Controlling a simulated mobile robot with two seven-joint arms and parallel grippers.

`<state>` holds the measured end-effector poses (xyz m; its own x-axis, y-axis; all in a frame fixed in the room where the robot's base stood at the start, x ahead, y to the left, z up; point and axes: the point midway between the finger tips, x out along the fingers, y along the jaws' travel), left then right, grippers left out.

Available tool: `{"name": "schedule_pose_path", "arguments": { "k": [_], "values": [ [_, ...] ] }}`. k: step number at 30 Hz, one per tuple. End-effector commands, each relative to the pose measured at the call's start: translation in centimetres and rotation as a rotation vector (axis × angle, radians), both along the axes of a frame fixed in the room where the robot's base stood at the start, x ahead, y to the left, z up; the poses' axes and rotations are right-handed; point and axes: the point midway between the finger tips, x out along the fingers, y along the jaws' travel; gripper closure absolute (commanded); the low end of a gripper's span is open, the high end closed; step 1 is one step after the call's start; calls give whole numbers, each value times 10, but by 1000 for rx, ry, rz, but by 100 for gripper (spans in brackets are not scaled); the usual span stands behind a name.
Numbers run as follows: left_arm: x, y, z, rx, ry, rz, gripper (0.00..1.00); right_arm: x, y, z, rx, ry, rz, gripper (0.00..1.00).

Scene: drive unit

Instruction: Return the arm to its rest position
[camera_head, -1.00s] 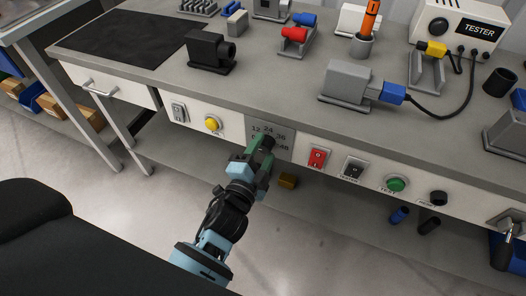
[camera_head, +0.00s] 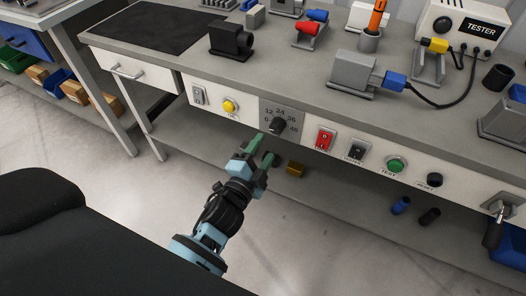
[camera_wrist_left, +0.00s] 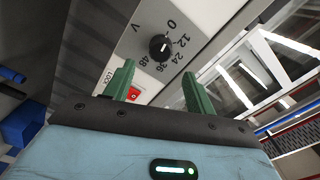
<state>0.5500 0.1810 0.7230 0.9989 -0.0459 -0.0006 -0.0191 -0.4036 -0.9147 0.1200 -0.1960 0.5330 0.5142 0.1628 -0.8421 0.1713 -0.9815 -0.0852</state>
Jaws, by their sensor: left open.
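My left gripper (camera_head: 263,152) is in front of the workbench's front panel, below and slightly left of the black rotary voltage knob (camera_head: 278,126). Its green fingers are apart with nothing between them. In the left wrist view the gripper (camera_wrist_left: 158,88) is open, and the knob (camera_wrist_left: 160,47) stands beyond the fingertips, apart from them. The dial around the knob shows 0, 12, 24, 36 and 48. My right gripper is not in view.
The front panel also holds a yellow lamp (camera_head: 230,106), a red switch (camera_head: 325,139), a black switch (camera_head: 357,149) and a green test button (camera_head: 396,165). The bench top (camera_head: 300,75) carries a tester (camera_head: 462,30) and several parts. Open floor (camera_head: 110,190) lies below left.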

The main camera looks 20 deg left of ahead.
Motion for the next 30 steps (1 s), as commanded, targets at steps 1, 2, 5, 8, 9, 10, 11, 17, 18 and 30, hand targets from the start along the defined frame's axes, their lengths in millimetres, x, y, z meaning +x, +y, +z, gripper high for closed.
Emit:
{"name": "schedule_pose_path", "arguments": {
  "k": [1, 2, 5, 8, 9, 10, 11, 17, 18, 30],
  "values": [
    [0, 0, 0, 0, 0, 0, 45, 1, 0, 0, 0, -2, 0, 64],
    [0, 0, 0, 0, 0, 0, 45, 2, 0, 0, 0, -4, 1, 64],
    [0, 0, 0, 1, 0, 0, 45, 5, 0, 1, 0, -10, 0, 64],
    [0, 0, 0, 0, 0, 0, 45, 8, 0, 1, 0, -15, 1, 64],
    [0, 0, 0, 1, 0, 0, 45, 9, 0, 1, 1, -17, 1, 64],
    [0, 0, 0, 0, 1, 1, 45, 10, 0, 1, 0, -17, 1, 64],
    [-1, 0, -1, -2, 4, 1, 45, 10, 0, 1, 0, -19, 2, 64],
    [-42, 8, -44, -117, 122, 16, 45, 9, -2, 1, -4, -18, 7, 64],
    [-59, 11, -59, -162, 169, 26, 45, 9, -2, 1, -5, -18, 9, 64],
    [-278, 24, -173, -700, 698, 220, 45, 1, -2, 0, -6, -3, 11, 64]
  ]
}}
